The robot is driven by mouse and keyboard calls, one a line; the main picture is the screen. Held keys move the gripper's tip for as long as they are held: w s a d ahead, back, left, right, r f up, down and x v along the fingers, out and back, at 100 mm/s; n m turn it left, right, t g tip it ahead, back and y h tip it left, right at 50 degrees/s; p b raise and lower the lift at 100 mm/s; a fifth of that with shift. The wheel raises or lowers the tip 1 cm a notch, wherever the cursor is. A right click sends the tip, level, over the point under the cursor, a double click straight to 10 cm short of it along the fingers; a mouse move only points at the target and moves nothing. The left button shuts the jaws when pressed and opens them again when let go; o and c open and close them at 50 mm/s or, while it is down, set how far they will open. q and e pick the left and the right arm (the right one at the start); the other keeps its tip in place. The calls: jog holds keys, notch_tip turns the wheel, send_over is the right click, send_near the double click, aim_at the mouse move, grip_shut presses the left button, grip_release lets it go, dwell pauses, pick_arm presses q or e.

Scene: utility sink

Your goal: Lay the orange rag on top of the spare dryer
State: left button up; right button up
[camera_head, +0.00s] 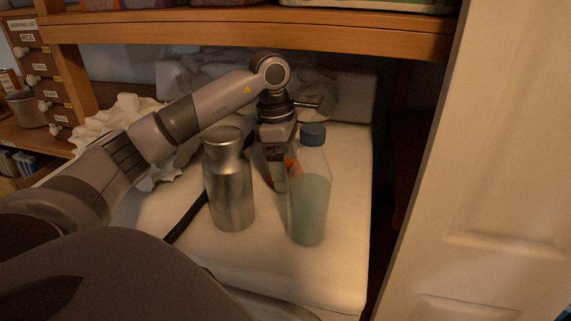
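My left gripper (279,175) reaches down over the white padded-looking surface, between a steel bottle and a clear bottle. A small patch of orange, likely the orange rag (293,166), shows right beside its fingers, partly behind the clear bottle. Most of the rag is hidden, and I cannot tell whether the fingers are closed on it. The white surface (282,268) under the bottles may be the top of the spare dryer; no label or controls show. My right gripper is not in view.
The steel bottle (230,190) and the blue-capped clear bottle (309,200) stand close on either side of the gripper. A wooden shelf (250,30) hangs above. Crumpled white cloth (125,115) lies at left. A white door (500,180) bounds the right. The white surface's front is clear.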

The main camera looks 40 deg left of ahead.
pick_arm(q)
notch_tip(320, 180, up, 12)
jog(key=a, duration=0.1)
jog(key=shift+s+a, duration=0.3)
jog(key=shift+s, duration=0.1)
dwell(0.5)
dwell(0.6)
